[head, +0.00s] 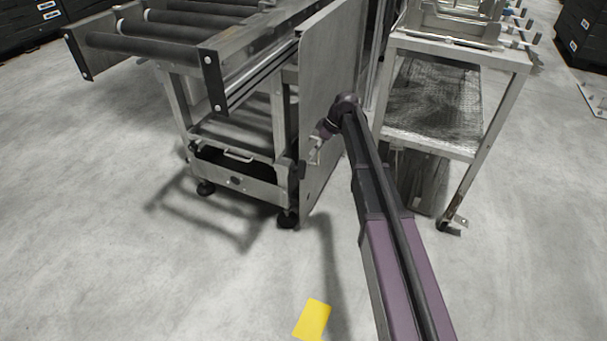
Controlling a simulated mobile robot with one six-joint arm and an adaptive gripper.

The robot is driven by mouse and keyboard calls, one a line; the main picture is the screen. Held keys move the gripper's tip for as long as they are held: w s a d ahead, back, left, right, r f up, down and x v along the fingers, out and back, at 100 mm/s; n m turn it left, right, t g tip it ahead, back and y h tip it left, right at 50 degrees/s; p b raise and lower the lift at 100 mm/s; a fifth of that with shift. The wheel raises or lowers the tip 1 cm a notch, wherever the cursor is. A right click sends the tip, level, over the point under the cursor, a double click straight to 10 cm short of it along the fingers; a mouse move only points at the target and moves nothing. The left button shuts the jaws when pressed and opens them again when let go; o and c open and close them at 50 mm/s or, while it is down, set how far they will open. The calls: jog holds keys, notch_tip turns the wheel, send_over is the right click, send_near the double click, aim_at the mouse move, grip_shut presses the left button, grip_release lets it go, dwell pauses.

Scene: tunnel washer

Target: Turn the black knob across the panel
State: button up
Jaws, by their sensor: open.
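A small black knob (236,181) sits on the grey front panel (262,189) low on the roller-conveyor frame, below a light bar handle. Which way the knob is turned is too small to tell. Another small dark part (301,169) shows at the panel's right end, close to my gripper; I cannot tell what it is. My gripper (314,156) is open, at the end of my purple and black arm, in front of the lower part of a tall grey plate. It is to the right of the knob and apart from it. I see nothing between its fingers.
The roller conveyor (150,45) stands above the panel on black feet. The tall grey plate (325,80) rises at its right side. A metal rack (460,145) stands further right. A yellow sheet (312,319) lies on the floor. The floor at front left is clear.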

aim_at(304, 170)
jog(key=shift+b+x, duration=4.1)
jog(key=shift+x, duration=0.9)
grip_shut()
jog(key=shift+d, duration=0.25)
jog(key=shift+a, duration=0.1)
